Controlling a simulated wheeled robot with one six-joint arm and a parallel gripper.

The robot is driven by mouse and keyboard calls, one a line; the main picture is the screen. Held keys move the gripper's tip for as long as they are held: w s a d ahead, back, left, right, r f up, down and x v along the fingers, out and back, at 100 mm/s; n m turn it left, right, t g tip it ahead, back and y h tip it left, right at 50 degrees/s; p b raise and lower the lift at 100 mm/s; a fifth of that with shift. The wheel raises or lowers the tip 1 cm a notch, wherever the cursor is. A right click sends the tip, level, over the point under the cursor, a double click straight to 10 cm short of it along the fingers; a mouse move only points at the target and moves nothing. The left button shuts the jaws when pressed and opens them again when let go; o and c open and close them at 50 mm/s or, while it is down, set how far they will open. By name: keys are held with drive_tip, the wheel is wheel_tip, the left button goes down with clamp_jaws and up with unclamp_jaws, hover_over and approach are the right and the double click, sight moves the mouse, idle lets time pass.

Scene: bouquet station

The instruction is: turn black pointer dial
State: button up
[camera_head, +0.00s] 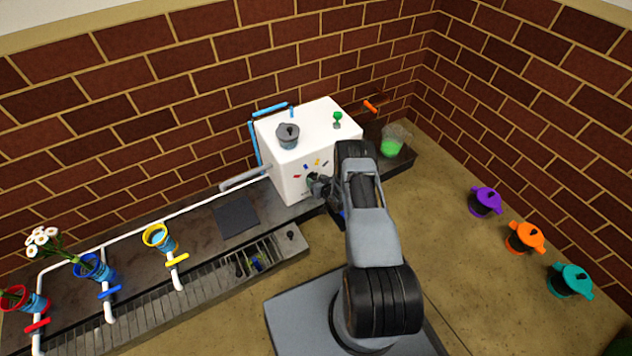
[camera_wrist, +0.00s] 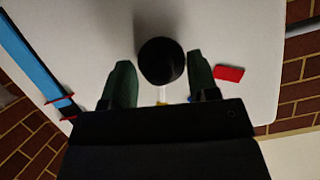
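The black pointer dial (camera_wrist: 161,61) is a round dark knob on the front of the white box (camera_head: 290,183). In the wrist view it lies between and just beyond the tips of my gripper (camera_wrist: 160,72). The two dark green fingers are apart, one on each side of the dial, with pale panel showing between the left finger and the dial. I cannot tell whether the right finger touches it. In the head view my gripper (camera_head: 318,184) is at the box front and my arm hides most of the dial. The dial's pointer is not clear.
A red mark (camera_wrist: 229,73) is beside the right finger, and a blue bar (camera_wrist: 30,62) runs at the left. A grey lidded pot (camera_head: 288,136) and a green knob (camera_head: 337,118) are on the box top. A cup with green contents (camera_head: 392,146) stands right of the box.

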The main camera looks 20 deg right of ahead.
drive_tip(key=c, duration=0.9)
drive_tip(key=shift+w+r+n, duration=0.15)
drive_tip(key=shift+w+n, duration=0.05)
drive_tip(key=shift+n, duration=0.1)
drive_tip(key=shift+h, duration=0.3)
drive_tip(key=shift+a+n+t+h+b, duration=0.15)
drive_tip(key=shift+n+t+h+b, duration=0.15)
drive_tip(key=shift+n+h+b, duration=0.65)
drive_tip(key=shift+a+n+t+h+b, duration=0.1)
drive_tip(key=shift+n+t+h+b, duration=0.3)
drive_tip(key=shift+n, duration=0.95)
